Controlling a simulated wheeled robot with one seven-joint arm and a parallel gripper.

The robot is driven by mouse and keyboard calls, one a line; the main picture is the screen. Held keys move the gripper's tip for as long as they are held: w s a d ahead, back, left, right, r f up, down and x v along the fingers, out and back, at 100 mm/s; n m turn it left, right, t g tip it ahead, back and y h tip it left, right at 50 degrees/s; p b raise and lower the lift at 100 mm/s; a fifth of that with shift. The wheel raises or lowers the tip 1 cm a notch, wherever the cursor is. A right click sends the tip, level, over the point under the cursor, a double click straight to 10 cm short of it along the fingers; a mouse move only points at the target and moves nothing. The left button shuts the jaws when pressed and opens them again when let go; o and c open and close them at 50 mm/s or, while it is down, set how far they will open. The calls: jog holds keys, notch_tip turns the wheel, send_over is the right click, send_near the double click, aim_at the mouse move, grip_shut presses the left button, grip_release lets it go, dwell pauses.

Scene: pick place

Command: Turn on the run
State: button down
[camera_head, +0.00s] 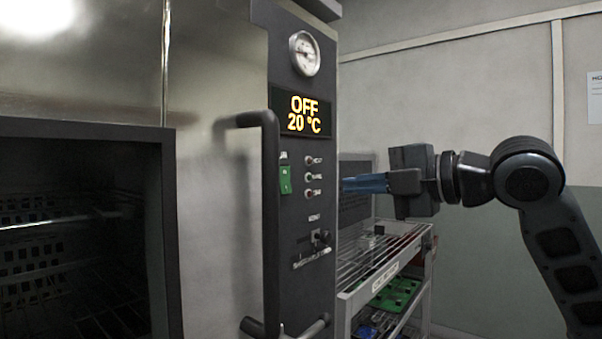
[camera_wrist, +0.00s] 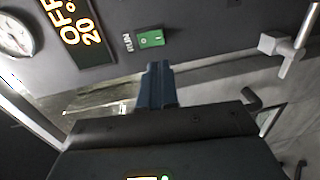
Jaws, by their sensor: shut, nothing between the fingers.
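The run switch (camera_head: 285,180) is a small green rocker on the dark control panel of a metal oven-like machine. It also shows in the wrist view (camera_wrist: 151,39), beside a "RUN" label. The display (camera_head: 304,114) above it reads OFF and 20 °C. My gripper (camera_head: 345,184) is at the right edge of the panel, with its blue fingers pointing left towards it. In the wrist view the fingers (camera_wrist: 157,68) are together and empty, with their tips just below the green switch in the picture. I cannot tell how far the tips are from the panel.
A round gauge (camera_head: 304,54) sits above the display. A dark door handle (camera_head: 269,215) stands out left of the switch. A wire-shelf cart (camera_head: 380,262) stands below my gripper.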

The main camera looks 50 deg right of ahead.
aim_at(287, 191)
jog(key=w+p, duration=0.1)
jog(key=w, duration=0.2)
jog(key=w+f, duration=0.1)
jog(key=w, duration=0.3)
jog(key=w+p, duration=0.1)
jog(key=w, duration=0.3)
jog(key=shift+w+a+f+p, duration=0.15)
jog(key=shift+w+a+p, duration=0.05)
jog(key=shift+a+p, duration=0.1)
jog(key=shift+w+f, duration=0.1)
jog(key=shift+w, duration=0.05)
jog(key=shift+w+f+b, duration=0.1)
jog(key=shift+f+b, duration=0.2)
jog(key=shift+b, duration=0.5)
jog(key=shift+r, duration=0.2)
